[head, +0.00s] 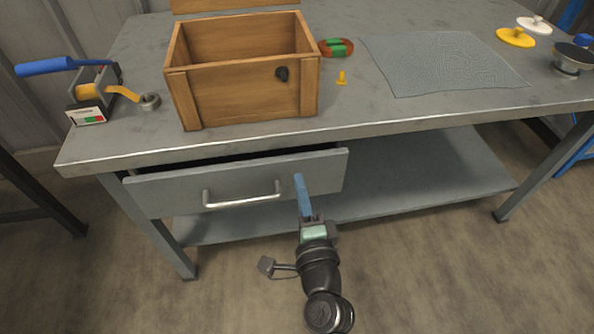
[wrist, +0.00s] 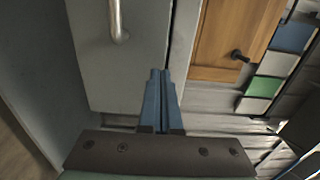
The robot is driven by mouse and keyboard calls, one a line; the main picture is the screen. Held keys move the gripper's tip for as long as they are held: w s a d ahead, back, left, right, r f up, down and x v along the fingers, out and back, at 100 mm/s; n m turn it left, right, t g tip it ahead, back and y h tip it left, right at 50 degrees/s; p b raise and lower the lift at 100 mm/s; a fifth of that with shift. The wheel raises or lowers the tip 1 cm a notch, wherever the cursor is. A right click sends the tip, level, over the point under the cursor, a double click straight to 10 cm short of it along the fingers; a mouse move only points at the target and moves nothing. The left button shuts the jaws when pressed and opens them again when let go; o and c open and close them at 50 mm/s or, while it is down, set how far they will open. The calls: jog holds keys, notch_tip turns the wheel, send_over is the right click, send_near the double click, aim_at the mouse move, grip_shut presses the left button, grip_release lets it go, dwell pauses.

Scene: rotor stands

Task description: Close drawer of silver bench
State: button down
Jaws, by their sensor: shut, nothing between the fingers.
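The silver bench (head: 395,121) has a grey drawer (head: 180,190) under its top, standing partly open with a dark gap behind its front panel. A silver bar handle (head: 243,197) sits on the front panel. In the wrist view the drawer front (wrist: 135,75) and part of the handle (wrist: 117,25) show at upper left. My gripper (head: 298,177) is shut and empty, its blue fingers in front of the panel's right part, right of the handle. In the wrist view the fingertips (wrist: 160,73) overlap the panel's edge; I cannot tell whether they touch it.
A small yellow piece (head: 341,78) lies by the box. The lower shelf (head: 420,175) is bare. Floor in front is clear.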

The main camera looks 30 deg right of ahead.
aim_at(294, 161)
jog(key=shift+x, duration=1.7)
jog(key=shift+w, duration=0.1)
jog(key=x, duration=0.4)
jog(key=shift+f+b, duration=0.15)
jog(key=shift+b, duration=0.25)
jog(key=shift+w+r, duration=0.2)
jog(key=shift+r, duration=0.15)
